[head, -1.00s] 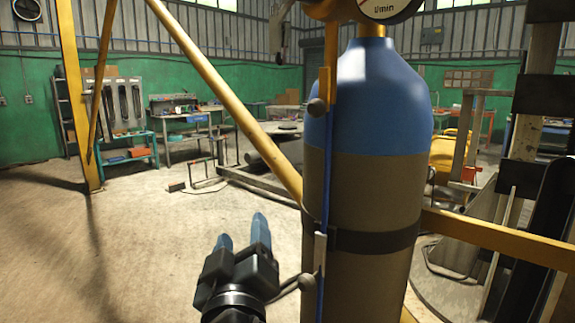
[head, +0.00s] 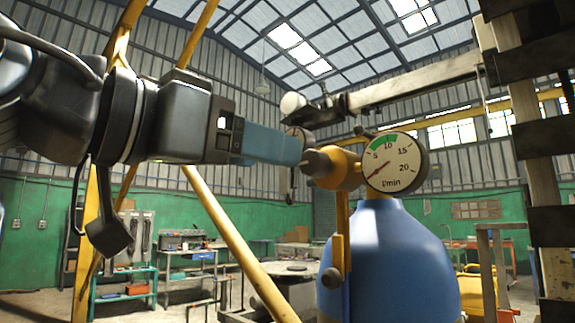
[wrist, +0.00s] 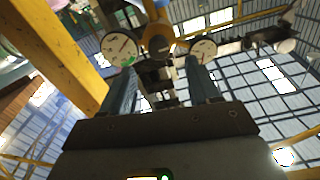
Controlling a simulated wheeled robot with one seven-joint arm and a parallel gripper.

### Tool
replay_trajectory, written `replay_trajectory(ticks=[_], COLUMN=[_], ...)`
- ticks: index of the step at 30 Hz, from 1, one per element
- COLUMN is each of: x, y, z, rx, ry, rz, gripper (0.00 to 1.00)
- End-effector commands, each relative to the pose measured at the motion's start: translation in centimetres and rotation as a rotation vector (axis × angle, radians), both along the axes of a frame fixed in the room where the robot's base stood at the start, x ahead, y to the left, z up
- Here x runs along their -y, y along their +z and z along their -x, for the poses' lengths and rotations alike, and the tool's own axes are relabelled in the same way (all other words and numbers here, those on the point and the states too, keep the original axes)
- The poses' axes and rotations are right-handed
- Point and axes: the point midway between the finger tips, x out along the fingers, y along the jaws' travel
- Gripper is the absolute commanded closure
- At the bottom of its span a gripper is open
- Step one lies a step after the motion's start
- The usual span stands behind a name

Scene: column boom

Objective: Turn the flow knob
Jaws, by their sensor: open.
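The brass regulator (head: 345,168) sits on top of the blue gas cylinder (head: 390,260). Its round l/min gauge (head: 395,163) has a needle pointing to the lower left, below the 5 mark. A dark knob (head: 314,164) sticks out of the regulator's left side. My gripper (head: 296,150) reaches in from the left, its blue fingers level with the knob and very close to it. In the wrist view, my gripper (wrist: 160,70) is open, with dark fittings (wrist: 156,76) showing between its fingers. I cannot tell whether the fingers touch the knob.
A yellow diagonal brace (head: 235,240) runs below my arm. A pale horizontal boom (head: 410,85) passes above the gauge, and a post with dark bands (head: 545,180) stands at the right. Workbenches (head: 190,262) are far behind.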

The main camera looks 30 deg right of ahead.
Motion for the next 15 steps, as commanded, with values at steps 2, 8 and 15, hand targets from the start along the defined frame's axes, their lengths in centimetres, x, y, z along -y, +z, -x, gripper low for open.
replay_trajectory(ticks=[2,8,15], x=[0.3,2.6,6.0], y=[0.2,0.3,0.3], z=[0.1,-0.5,-1.5], rx=[0.004,0.004,0.004], ry=[-0.006,-0.008,-0.007], rz=[-0.011,-0.011,-0.01], gripper=[0.39,0.39,0.39])
